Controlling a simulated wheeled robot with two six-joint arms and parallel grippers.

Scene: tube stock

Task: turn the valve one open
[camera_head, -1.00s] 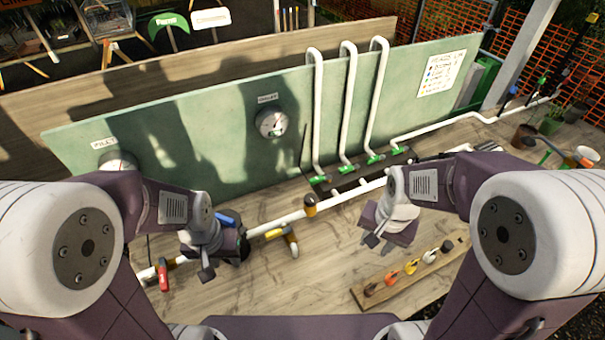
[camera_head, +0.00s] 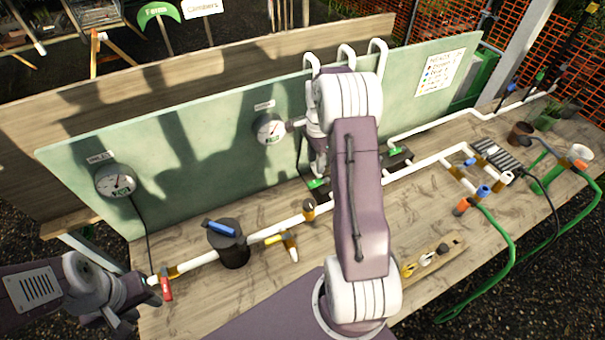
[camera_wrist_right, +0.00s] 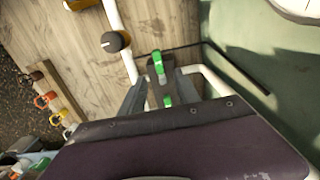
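Green-handled valves sit at the feet of the white vertical pipes. The left green valve (camera_head: 318,184) and the right one (camera_head: 396,151) show in the head view; my right arm covers the middle. I read no number on them. In the right wrist view, my right gripper (camera_wrist_right: 160,82) is open, its two dark fingers on either side of a green valve handle (camera_wrist_right: 157,64). I cannot tell whether they touch it. A second green part (camera_wrist_right: 167,101) shows between them. My left gripper (camera_head: 130,308) hangs at the lower left near the red-handled valve (camera_head: 166,284); its opening is unclear.
The green panel (camera_head: 200,150) stands behind the valves with gauges (camera_head: 115,181). A wooden strip (camera_head: 440,255) with coloured pieces and a green hose (camera_head: 510,255) lie to the right.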

